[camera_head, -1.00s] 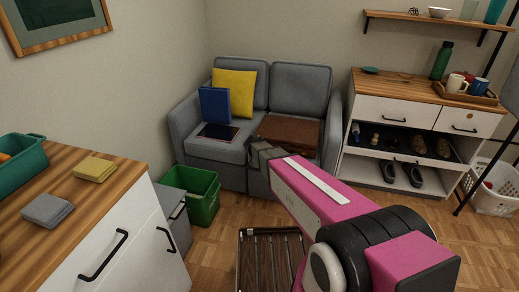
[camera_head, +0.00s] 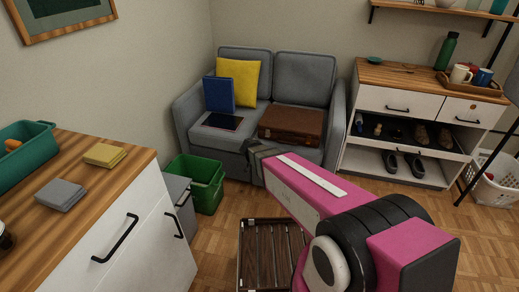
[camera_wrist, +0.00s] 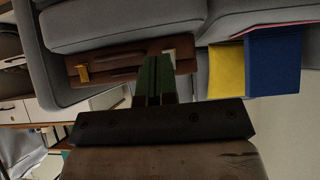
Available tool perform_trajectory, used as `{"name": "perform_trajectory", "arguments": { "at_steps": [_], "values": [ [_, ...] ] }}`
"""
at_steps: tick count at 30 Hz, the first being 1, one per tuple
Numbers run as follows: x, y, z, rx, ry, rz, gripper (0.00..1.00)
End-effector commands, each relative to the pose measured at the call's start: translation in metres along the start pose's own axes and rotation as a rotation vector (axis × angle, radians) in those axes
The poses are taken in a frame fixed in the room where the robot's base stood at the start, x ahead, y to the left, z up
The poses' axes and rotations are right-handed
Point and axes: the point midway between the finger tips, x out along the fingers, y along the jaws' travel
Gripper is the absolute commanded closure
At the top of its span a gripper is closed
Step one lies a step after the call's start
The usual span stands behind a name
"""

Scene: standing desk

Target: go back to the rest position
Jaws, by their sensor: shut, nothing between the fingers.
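My gripper shows in the wrist view (camera_wrist: 153,80), its two dark green fingers pressed together with nothing between them. In that view the fingers overlap the brown suitcase (camera_wrist: 120,65) on the sofa; I cannot tell the distance. In the head view my pink arm reaches forward from the lower right, and its far end is in front of the grey sofa (camera_head: 303,77). The fingers themselves are hard to make out there. The brown suitcase (camera_head: 291,124) lies on the sofa's right seat.
A blue binder (camera_head: 219,94), yellow cushion (camera_head: 238,80) and dark tablet (camera_head: 222,121) are on the sofa. A green bin (camera_head: 207,193) stands by the left cabinet (camera_head: 120,240). A slatted rack (camera_head: 268,255) lies on the floor below my arm. A shoe cabinet (camera_head: 390,150) stands right.

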Motion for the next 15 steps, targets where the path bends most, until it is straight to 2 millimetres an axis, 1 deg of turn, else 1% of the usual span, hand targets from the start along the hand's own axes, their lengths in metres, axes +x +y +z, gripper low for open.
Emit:
{"name": "perform_trajectory", "arguments": {
  "at_steps": [13, 15],
  "values": [
    [-0.0005, 0.0001, 0.0003, 0.001, 0.0, 0.001, 1.0],
    [-0.0015, 0.004, -0.0001, -0.001, -0.005, 0.007, 1.0]
  ]
}}
